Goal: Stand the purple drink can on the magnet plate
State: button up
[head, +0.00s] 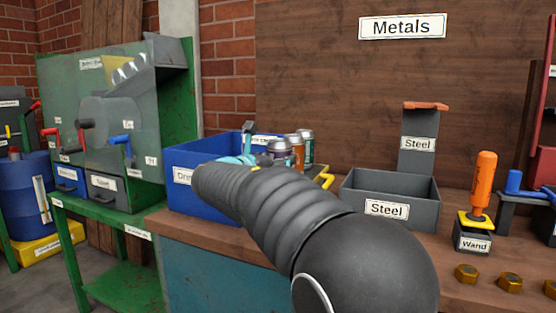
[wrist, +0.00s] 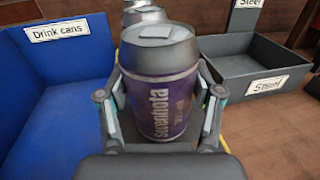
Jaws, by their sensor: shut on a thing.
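My gripper (wrist: 160,112) is shut on the purple drink can (wrist: 162,90), with one finger on each side of it. The can is upright in the wrist view, with its silver top up. In the head view my arm hides most of the gripper, and the purple can (head: 281,153) shows just past it, near the blue drink cans bin (head: 183,195). I cannot make out the magnet plate; bits of yellow (head: 326,180) show beside the gripper. Whether the can's base touches anything is hidden.
Other cans (head: 306,141) stand close behind the held can. A grey steel bin (head: 362,202) is to the right, with a steel-labelled upright (head: 417,150) behind it. An orange-handled wand (head: 484,185) and several brass nuts (head: 510,282) are farther right. A green machine (head: 130,100) stands left.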

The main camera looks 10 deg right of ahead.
jog(key=shift+f, duration=0.2)
jog(key=o, duration=0.5)
jog(key=shift+r, duration=0.1)
jog(key=shift+r, duration=0.1)
jog(key=v, duration=1.2)
jog(key=shift+b, duration=0.3)
